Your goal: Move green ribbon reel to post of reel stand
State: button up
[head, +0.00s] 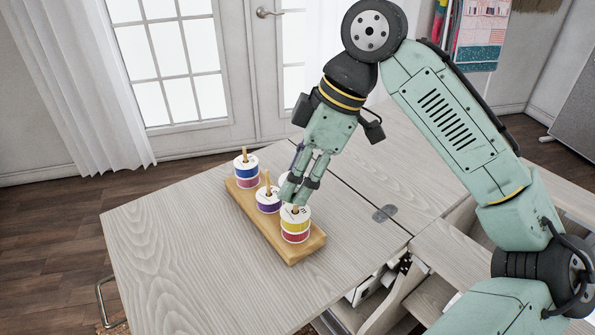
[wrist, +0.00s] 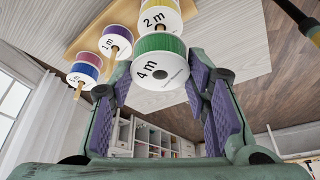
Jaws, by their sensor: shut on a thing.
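The green ribbon reel (wrist: 160,45) is in the wrist view, its white "4 m" face toward the camera and its centre hole empty of any post. My gripper (wrist: 165,85) is shut on it, with purple pads at its sides. In the head view my gripper (head: 299,190) is over the stand's back edge and mostly hides the green reel. The wooden reel stand (head: 271,239) lies on the table. Its left post (head: 244,155) bears blue and pink reels, its middle post (head: 267,176) a purple reel. A yellow reel sits over a red one at the right.
The pale wooden table (head: 185,245) is bare left and in front of the stand. A hinged seam crosses the table at the right, near a dark round fitting (head: 384,213).

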jog(key=shift+f+b, duration=0.85)
jog(key=shift+f, duration=0.65)
jog(key=o, duration=1.1)
jog(key=v, duration=1.2)
